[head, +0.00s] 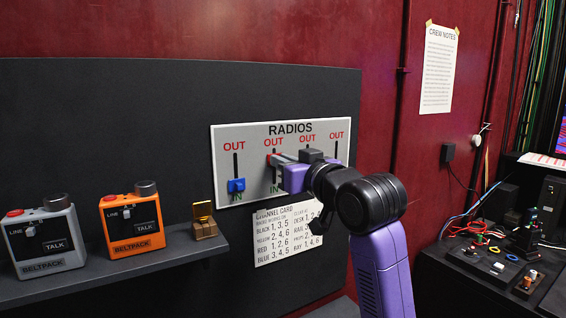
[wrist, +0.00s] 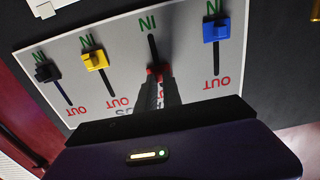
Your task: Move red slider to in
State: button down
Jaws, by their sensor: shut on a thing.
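The RADIOS panel (head: 225,135) is a light grey plate with several vertical slots, each marked OUT at the top and IN at the bottom. The red slider (wrist: 152,71) is in the second slot from the left in the head view, near its OUT end. My gripper (head: 277,161) is at that slot, its fingers shut on the red slider. In the wrist view, which is upside down, the fingertips (wrist: 156,82) cover most of the red knob and part of its OUT label. The slot is bare toward IN.
The blue slider (head: 236,185) is at IN. In the wrist view the yellow slider (wrist: 95,60) and black slider (wrist: 46,74) also sit near IN. A channel card (head: 280,240) hangs below the panel. A shelf with two beltpacks (head: 132,225) stands left.

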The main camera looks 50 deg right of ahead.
jog(key=shift+f+b, duration=1.45)
jog(key=shift+f, duration=1.05)
jog(key=c, duration=1.5)
grip_release()
jog(key=b+v, duration=0.1)
jog(key=v, duration=0.6)
jog(key=shift+s+a, duration=0.1)
jog(key=shift+s, duration=0.3)
jog(key=shift+r, duration=0.1)
